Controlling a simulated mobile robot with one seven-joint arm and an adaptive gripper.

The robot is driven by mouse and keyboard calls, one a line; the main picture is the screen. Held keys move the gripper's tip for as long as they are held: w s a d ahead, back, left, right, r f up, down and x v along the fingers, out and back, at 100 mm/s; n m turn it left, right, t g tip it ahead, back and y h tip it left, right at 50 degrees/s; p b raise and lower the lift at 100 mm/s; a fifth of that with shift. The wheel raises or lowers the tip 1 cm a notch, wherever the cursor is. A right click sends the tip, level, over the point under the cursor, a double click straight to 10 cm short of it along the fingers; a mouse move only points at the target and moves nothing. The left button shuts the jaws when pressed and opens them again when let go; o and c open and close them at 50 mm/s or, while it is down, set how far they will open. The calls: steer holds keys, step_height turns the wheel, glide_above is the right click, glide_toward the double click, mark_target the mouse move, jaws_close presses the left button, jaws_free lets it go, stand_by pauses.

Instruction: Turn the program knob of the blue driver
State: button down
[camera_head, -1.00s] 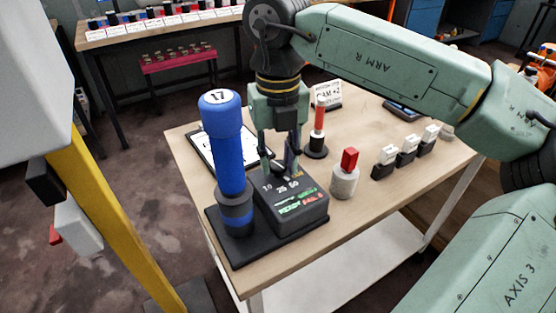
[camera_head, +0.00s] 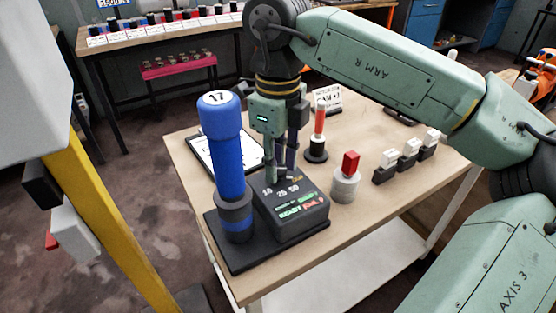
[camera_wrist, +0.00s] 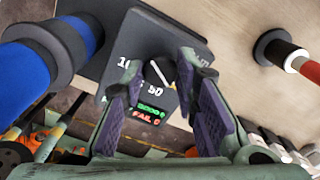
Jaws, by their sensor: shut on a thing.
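The blue driver (camera_head: 222,150) stands upright in a dark collar at the left of a black base, marked 17 on top. Beside it is the black control box (camera_head: 300,215) with 10, 25 and 50 markings and a green READY and red FAIL label. My gripper (camera_head: 279,176) points down over the back of the box. In the wrist view, its purple-padded fingers sit on either side of the dark program knob (camera_wrist: 152,44), shut on it. A pale pointer line shows by the knob. In the head view the fingers mostly hide the knob.
A red-topped grey cylinder (camera_head: 345,181), an orange-red rod on a black foot (camera_head: 317,149) and several black-and-white blocks (camera_head: 385,167) stand to the right. A clipboard (camera_head: 205,157) lies behind the driver. The table's front right is clear.

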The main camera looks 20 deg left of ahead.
stand_by(0.3)
steer(key=c, duration=1.3)
jaws_free()
step_height(320, 180, up, 12)
